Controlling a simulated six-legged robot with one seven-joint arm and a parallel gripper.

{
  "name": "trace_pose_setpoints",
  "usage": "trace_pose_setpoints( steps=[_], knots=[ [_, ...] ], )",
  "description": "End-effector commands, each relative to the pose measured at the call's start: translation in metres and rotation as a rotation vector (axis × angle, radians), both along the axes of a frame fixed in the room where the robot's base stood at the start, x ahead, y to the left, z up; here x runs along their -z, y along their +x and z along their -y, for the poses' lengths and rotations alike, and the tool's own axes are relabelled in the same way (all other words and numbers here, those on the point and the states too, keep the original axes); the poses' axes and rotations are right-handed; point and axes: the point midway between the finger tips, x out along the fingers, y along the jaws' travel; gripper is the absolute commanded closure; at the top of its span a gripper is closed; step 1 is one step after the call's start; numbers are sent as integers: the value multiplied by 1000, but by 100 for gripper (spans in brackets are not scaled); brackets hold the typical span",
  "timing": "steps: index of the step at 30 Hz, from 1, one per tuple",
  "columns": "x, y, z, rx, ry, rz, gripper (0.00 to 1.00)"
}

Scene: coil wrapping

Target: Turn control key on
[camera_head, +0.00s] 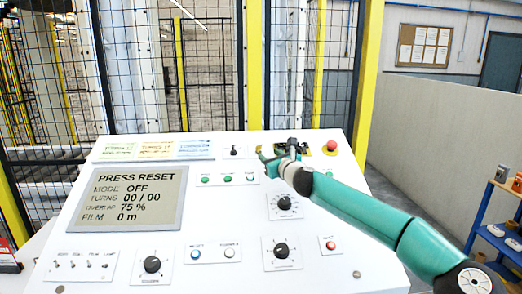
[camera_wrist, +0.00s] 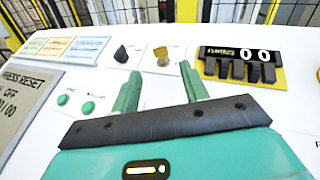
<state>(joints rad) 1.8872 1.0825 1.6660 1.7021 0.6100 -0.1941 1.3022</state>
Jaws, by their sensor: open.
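The control key (camera_wrist: 161,56) is a small brass-coloured key on the sloped white panel (camera_head: 325,265). In the wrist view it stands just beyond the gap between my fingertips. In the head view a small yellowish bit of it (camera_head: 259,148) shows at my fingers. My gripper (camera_wrist: 162,80) has its two teal fingers spread, with nothing between them. It also shows in the head view (camera_head: 268,155), at the panel's upper part. Whether a finger touches the key, I cannot tell. The display (camera_head: 126,199) reads PRESS RESET, MODE OFF, TURNS 00 / 00.
A black selector knob (camera_wrist: 121,54) stands left of the key. A black counter with levers, reading 00 (camera_wrist: 243,64), is to its right. Green buttons (camera_head: 227,178) lie below. A red emergency button (camera_head: 332,145) is at the upper right. Mesh fencing (camera_head: 210,70) stands behind the panel.

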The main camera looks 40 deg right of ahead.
Motion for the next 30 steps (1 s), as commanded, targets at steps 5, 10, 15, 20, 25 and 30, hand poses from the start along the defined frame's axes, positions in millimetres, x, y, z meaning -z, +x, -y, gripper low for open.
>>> trace_pose_setpoints(
  steps=[5,10,15,20,25,30],
  knots=[
    [0,32,10,-2,0,1,55],
    [0,57,19,-1,0,0,55],
    [0,70,25,-1,0,0,55],
    [0,73,26,0,-1,0,55],
    [0,72,26,0,0,0,59],
    [0,72,26,0,0,0,93]
  ],
)
